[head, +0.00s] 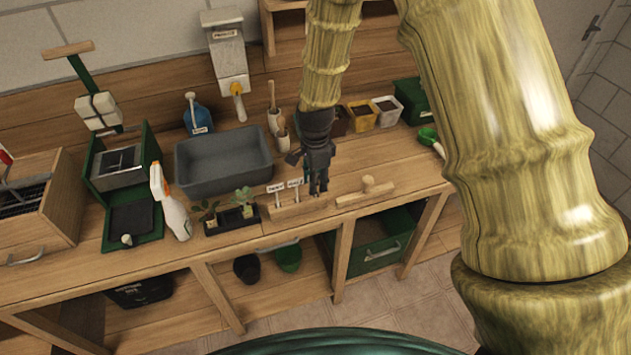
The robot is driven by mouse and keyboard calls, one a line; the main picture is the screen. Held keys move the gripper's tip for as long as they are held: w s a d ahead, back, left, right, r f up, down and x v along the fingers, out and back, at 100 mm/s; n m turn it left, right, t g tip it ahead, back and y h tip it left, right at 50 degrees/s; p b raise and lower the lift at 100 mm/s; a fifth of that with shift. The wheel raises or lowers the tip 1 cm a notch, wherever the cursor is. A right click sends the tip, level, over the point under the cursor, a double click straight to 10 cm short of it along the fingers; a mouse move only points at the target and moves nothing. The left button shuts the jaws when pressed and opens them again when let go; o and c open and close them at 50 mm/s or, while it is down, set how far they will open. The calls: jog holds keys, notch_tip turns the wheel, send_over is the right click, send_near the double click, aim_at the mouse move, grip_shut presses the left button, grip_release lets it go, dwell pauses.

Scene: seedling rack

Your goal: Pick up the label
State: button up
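Two small white labels, one on the left (276,188) and one on the right (294,183), stand upright with their lower ends at a wooden block (296,209) near the bench's front edge. Dark marks show on their faces, too small to read. My gripper (319,190) points down just right of the right label, over the block's right end. Its dark fingers look close together, and I cannot tell whether anything is between them. The gripper hides part of the block's right end and the bench behind it.
A seedling tray (232,219) stands left of the block, with a grey basin (222,162) behind. A wooden piece with a knob (366,192) lies to the right. A spray bottle (174,212) stands farther left. Bare bench top lies around (400,165).

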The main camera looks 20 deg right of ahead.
jog(key=shift+s+f, duration=0.15)
jog(key=shift+f, duration=0.85)
jog(key=shift+c, duration=0.4)
grip_shut()
